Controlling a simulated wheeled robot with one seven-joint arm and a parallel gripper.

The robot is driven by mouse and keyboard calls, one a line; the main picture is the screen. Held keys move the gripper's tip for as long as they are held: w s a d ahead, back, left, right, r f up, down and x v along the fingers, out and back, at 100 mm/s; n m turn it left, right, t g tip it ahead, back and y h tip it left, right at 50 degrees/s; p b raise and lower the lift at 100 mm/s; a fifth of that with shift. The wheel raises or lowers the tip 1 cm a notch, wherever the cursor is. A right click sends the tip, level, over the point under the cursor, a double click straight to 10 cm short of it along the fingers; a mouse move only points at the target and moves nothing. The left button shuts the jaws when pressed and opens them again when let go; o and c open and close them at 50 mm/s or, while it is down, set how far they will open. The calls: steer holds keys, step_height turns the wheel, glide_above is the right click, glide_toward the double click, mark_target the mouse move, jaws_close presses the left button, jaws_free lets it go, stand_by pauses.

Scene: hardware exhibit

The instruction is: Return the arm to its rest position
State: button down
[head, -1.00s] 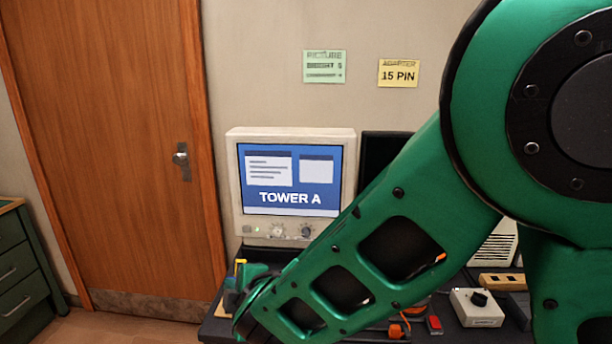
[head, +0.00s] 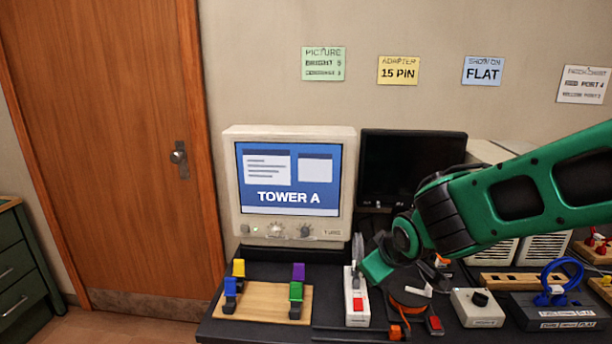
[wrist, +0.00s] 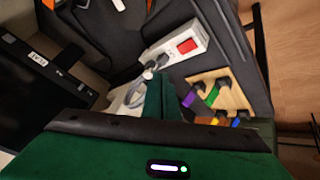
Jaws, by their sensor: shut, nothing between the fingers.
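My green arm (head: 530,190) reaches in from the right edge in the head view. My gripper (head: 376,268) is at its lower left end, over the desk beside a white power strip with a red switch (head: 357,302). The gripper is shut with nothing held. In the wrist view the gripper (wrist: 160,97) also shows as a green closed block, with the power strip (wrist: 180,48) beyond it.
A CRT monitor (head: 240,180) reading TOWER A and a dark flat screen (head: 405,150) stand behind. A wooden board with coloured plugs (head: 262,312) is left of the gripper. A grey knob box (head: 478,318) and a blue-cabled box (head: 545,325) are right. A door (head: 110,150) is at left.

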steer(key=s+d+m+g+h, duration=0.1)
steer(key=s+d+m+g, duration=0.6)
steer(key=s+d+m, duration=0.7)
steer(key=s+d, duration=1.2)
steer(key=s, duration=0.2)
steer(key=shift+s+d+r+g, duration=0.15)
steer(key=shift+s+r+g, duration=0.2)
steer(key=shift+r+g, duration=0.05)
steer(key=shift+w+f, duration=0.25)
steer(key=shift+w, duration=0.4)
